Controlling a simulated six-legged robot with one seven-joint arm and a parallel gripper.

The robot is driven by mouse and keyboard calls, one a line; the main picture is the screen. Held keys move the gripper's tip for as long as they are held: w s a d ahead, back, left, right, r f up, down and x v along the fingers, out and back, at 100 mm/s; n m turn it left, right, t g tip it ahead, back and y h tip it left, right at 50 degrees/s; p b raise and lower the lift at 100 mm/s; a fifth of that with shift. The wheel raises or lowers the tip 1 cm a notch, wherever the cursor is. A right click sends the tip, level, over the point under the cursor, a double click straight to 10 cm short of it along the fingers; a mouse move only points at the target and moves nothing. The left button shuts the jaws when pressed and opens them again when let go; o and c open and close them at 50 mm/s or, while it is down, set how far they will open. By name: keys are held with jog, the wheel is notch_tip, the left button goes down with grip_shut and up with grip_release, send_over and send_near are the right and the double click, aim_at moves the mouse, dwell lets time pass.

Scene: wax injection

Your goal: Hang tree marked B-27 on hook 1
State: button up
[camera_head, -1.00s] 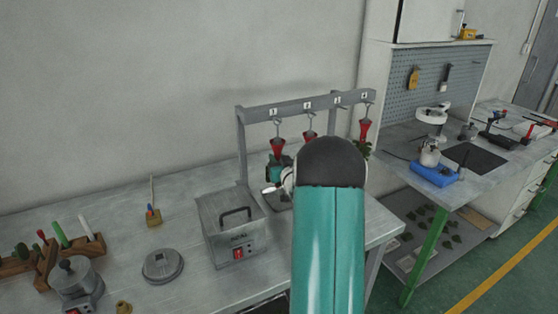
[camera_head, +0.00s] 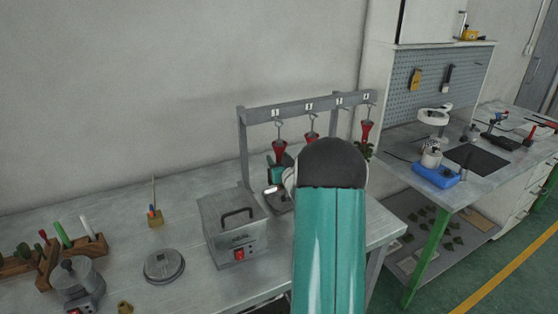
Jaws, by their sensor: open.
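A grey rack (camera_head: 243,150) with numbered hooks stands at the back of the bench. A red cone-shaped tree base (camera_head: 279,148) hangs under the leftmost hook, which appears to be hook 1. Another red base (camera_head: 311,138) hangs on the second hook. A third red base (camera_head: 367,131) with dark green parts below hangs on the rightmost hook. The marking B-27 cannot be read on any of them. My gripper (camera_head: 278,168) is partly visible just below the leftmost red base, open; my arm hides its fingertips' exact position and whether they touch the tree.
A grey metal box (camera_head: 233,228) with a handle and red switch stands left of my arm. A round grey disc (camera_head: 164,266), a pot (camera_head: 76,284) and a wooden tool holder (camera_head: 47,262) lie farther left. A second bench (camera_head: 400,142) stands at the right.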

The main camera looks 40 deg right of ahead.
jog(key=v, duration=1.3)
jog(key=shift+s, duration=0.4)
jog(key=shift+a, duration=0.1)
jog(key=a+r+n+g+y, duration=0.1)
jog(key=a+r+g, duration=0.25)
jog(key=a, duration=0.75)
jog(key=a+r+g+y, duration=0.15)
jog(key=a+r, duration=0.25)
jog(key=a, duration=0.7)
jog(key=s+a+n+g+y, duration=0.3)
jog(key=s+a+g+y, duration=0.2)
jog(key=s+a, duration=1.2)
jog(key=a+g, duration=0.1)
jog(key=a, duration=0.2)
jog(key=shift+s+n, duration=0.15)
jog(key=shift+n, duration=0.15)
